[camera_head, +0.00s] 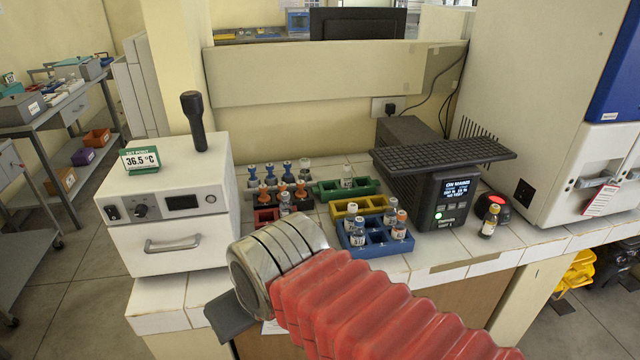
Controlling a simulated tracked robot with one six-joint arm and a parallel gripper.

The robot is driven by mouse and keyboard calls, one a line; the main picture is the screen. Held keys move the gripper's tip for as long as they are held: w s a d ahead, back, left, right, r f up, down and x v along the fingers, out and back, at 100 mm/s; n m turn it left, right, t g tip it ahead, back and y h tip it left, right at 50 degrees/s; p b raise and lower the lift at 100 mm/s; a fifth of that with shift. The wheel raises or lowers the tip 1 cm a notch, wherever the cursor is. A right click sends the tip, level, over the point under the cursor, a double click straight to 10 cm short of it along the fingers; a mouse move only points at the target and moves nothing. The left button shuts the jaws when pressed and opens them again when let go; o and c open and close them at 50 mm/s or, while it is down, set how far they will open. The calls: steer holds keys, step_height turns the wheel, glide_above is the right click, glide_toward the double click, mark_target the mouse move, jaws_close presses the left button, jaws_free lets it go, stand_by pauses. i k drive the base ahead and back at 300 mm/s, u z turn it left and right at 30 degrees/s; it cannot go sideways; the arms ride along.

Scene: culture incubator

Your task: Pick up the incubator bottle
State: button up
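A small white incubator-like box (165,215) stands on the left of the tiled counter. It has a drawer handle and a green sign reading 36.5 °C; its door is shut. Several small bottles are in view, and I cannot tell which is the incubator bottle. One amber bottle (490,221) stands alone at the right, in front of a black device with a red top. My gripper (230,316) shows only as a dark grey part, low in front of the counter, apart from all bottles.
A yellow rack (362,206) and a red rack (266,214) sit near the blue one. A black-topped device with a lit screen (455,188) stands right of them. A large white cabinet (530,100) closes the right side. A dark grip (194,120) rises from the white box.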

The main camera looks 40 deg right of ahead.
mark_target(347, 177)
steer(key=u, duration=0.9)
steer(key=k, duration=0.85)
steer(key=z, duration=1.75)
steer(key=i, duration=0.75)
steer(key=z, duration=0.05)
